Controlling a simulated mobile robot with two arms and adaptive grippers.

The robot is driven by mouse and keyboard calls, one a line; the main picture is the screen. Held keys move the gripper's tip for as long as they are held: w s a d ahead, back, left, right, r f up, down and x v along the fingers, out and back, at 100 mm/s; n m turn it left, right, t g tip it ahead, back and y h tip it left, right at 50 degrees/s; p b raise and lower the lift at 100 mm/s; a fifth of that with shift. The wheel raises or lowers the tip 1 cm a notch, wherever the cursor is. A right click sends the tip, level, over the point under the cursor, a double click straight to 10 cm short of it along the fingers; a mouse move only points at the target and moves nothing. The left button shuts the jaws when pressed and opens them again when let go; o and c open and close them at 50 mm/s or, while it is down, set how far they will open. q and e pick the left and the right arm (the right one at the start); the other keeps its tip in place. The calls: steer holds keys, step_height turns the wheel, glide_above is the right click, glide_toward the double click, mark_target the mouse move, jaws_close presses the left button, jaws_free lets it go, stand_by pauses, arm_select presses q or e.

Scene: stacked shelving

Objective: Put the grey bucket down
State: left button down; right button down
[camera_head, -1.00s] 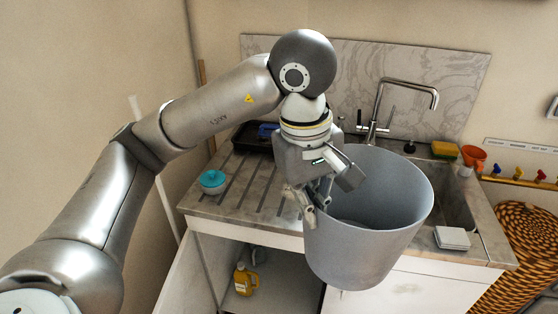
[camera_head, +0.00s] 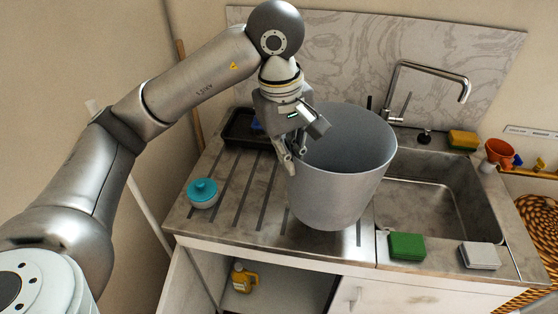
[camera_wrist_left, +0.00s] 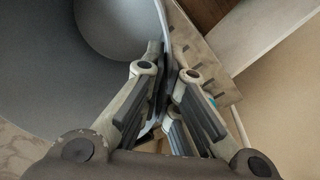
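The grey bucket (camera_head: 345,180) is upright over the ribbed drainboard, left of the sink basin, in the head view. I cannot tell whether its base touches the surface. My left gripper (camera_head: 293,160) is at the bucket's left side, with its fingers around the rim wall. In the left wrist view the bucket (camera_wrist_left: 50,70) fills the upper left, and its thin wall runs between the two fingers (camera_wrist_left: 163,95), which are closed on it. My right gripper is in neither view.
The sink basin (camera_head: 437,195) and tap (camera_head: 430,82) are to the right. Green (camera_head: 407,246) and white (camera_head: 479,256) blocks lie at the front edge.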

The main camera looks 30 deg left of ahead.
arm_select(q)
steer(key=w+a+f, duration=0.1)
steer(key=w+a+f+p, duration=0.1)
steer(key=w+a, duration=0.1)
steer(key=shift+w, duration=0.2)
steer(key=w+a+f+p, duration=0.2)
steer(key=w+f+p, duration=0.1)
steer(key=f, duration=0.5)
steer(key=shift+w+a+f+p, duration=0.25)
steer(key=shift+a+f+p, duration=0.1)
steer(key=shift+p, duration=0.05)
steer(key=shift+f, duration=0.2)
steer(key=c, duration=1.6)
jaws_free()
steer(key=shift+r, duration=0.1)
steer(key=shift+c, duration=0.2)
steer(key=shift+r, duration=0.1)
